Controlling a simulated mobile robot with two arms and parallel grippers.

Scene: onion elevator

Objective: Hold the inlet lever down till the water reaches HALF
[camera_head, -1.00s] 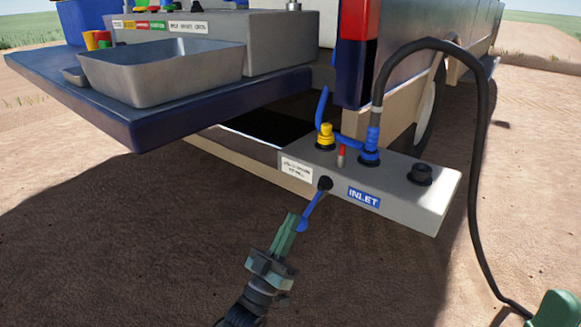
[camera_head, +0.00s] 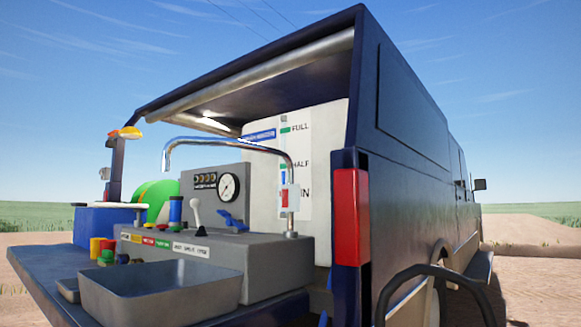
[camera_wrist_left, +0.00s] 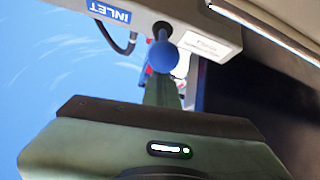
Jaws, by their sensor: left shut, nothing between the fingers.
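In the left wrist view the inlet lever (camera_wrist_left: 163,54) ends in a blue ball beside the INLET label (camera_wrist_left: 109,11) on the grey panel. My left gripper (camera_wrist_left: 161,88) is shut with nothing between its green fingers. Its fingertips are at the ball; I cannot tell if they press on it. In the head view the white water tank (camera_head: 322,135) carries a narrow level gauge (camera_head: 284,150) marked FULL, HALF and MIN. Blue shows in the gauge close below the green HALF mark (camera_head: 284,166); the exact level is too small to tell. Its lower part is partly hidden. My right gripper is out of view.
A metal basin (camera_head: 160,295) sits on the dark blue tailgate shelf at the left. A chrome tap (camera_head: 230,145) arches in front of the tank. A round dial (camera_head: 229,187) stands behind the control box. A black hose (camera_head: 425,270) curves at lower right.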

